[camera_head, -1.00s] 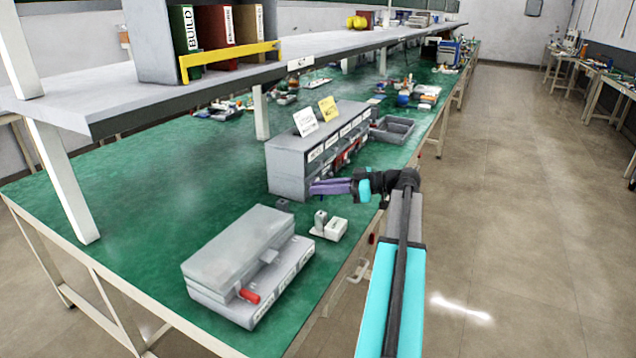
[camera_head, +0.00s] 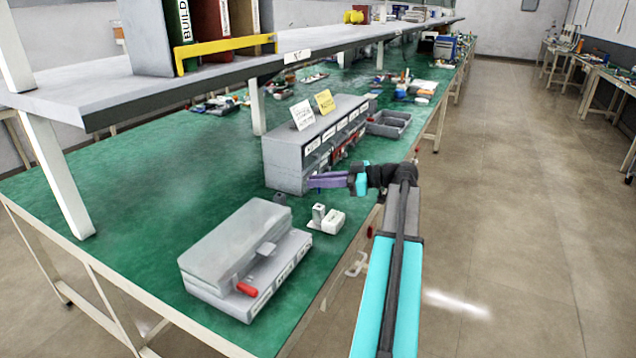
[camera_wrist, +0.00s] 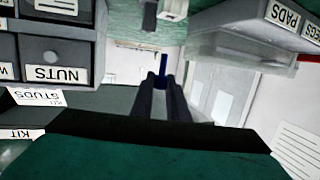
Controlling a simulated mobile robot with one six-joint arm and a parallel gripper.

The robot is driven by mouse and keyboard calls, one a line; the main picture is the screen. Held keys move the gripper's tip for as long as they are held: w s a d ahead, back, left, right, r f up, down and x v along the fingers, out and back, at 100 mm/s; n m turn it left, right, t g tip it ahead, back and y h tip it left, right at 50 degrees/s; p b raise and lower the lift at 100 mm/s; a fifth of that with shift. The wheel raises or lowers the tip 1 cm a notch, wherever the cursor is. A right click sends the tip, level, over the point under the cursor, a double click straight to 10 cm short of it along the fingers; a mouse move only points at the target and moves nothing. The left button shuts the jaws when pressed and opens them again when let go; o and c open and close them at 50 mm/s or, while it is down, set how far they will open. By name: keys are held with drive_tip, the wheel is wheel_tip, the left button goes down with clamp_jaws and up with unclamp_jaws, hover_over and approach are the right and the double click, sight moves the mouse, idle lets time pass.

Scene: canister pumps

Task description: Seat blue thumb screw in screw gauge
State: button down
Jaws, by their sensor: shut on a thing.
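My gripper (camera_head: 312,181) reaches from the right over the bench, in front of the near end of the grey drawer cabinet. In the wrist view its two dark fingers (camera_wrist: 162,84) are shut on the blue thumb screw (camera_wrist: 162,64), which shows as a dark blue shaft standing out past the fingertips. A small light block with a grey upright post (camera_head: 319,213), probably the screw gauge, stands on the bench nearer than my gripper. A pale block at the top of the wrist view (camera_wrist: 172,8) may be the same thing, apart from the screw.
The grey drawer cabinet (camera_head: 285,165) stands just beyond my gripper; its "NUTS" drawer (camera_wrist: 55,75) shows in the wrist view. A grey case with a clear lid and red handle (camera_head: 245,255) lies nearer. A white block (camera_head: 334,220) sits beside the post. Green bench is clear to the left.

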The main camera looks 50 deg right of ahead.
drive_tip(key=shift+f+b, duration=2.15)
drive_tip(key=shift+f, duration=0.5)
drive_tip(key=c, duration=1.6)
unclamp_jaws()
drive_tip(key=shift+c, duration=0.2)
drive_tip(key=shift+s, duration=0.1)
drive_tip(key=v, duration=1.3)
drive_tip(key=shift+s+d, duration=0.15)
drive_tip(key=shift+s, duration=0.1)
drive_tip(key=shift+s, duration=0.15)
